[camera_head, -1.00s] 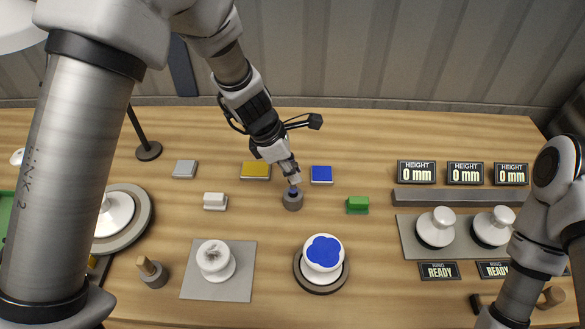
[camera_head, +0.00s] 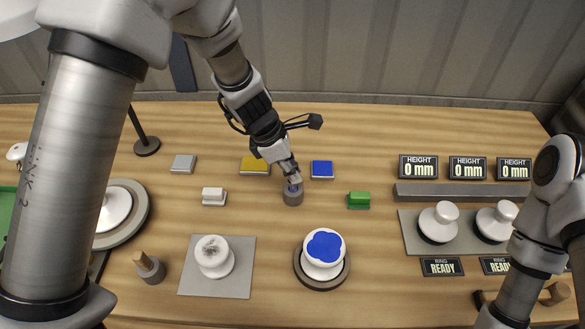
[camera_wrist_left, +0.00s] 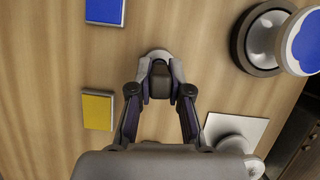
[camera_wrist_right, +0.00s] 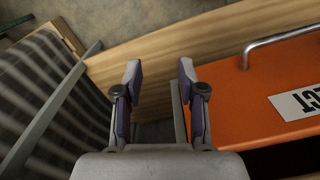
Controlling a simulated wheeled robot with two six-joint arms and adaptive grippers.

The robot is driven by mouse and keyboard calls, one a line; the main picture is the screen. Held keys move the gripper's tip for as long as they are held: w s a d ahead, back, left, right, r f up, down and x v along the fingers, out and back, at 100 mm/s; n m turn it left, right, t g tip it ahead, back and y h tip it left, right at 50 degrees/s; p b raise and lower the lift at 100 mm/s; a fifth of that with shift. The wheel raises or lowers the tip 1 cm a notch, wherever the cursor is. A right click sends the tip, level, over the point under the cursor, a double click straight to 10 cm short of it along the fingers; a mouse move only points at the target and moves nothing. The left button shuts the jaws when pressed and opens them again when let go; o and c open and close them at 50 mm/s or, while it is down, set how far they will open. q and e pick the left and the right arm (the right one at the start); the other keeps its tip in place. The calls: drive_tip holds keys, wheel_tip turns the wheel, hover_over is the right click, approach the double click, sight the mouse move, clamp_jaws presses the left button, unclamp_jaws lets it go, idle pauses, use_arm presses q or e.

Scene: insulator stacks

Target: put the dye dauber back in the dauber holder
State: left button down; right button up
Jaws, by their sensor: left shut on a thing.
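My left gripper (camera_head: 292,181) points down at the dauber holder, a small grey cup (camera_head: 293,199) in the middle of the table. How deep the dauber sits in the cup cannot be told. My right gripper (camera_wrist_right: 158,85) is open and empty in the right wrist view, away from the dauber.
Blue (camera_head: 322,169) and yellow (camera_head: 255,166) pads lie behind the holder; a green block (camera_head: 358,200) is to its right. A white insulator with a blue-dyed top (camera_head: 324,247) stands in front. Another grey cup with a wooden handle (camera_head: 149,268) stands front left. An orange surface (camera_wrist_right: 250,85) lies near my right gripper.

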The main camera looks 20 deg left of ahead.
use_arm(q)
drive_tip(key=shift+f+b, duration=1.2)
drive_tip(key=shift+f, duration=0.35)
drive_tip(key=c, duration=1)
unclamp_jaws()
drive_tip(key=v, duration=1.2)
drive_tip(key=shift+a, duration=0.1)
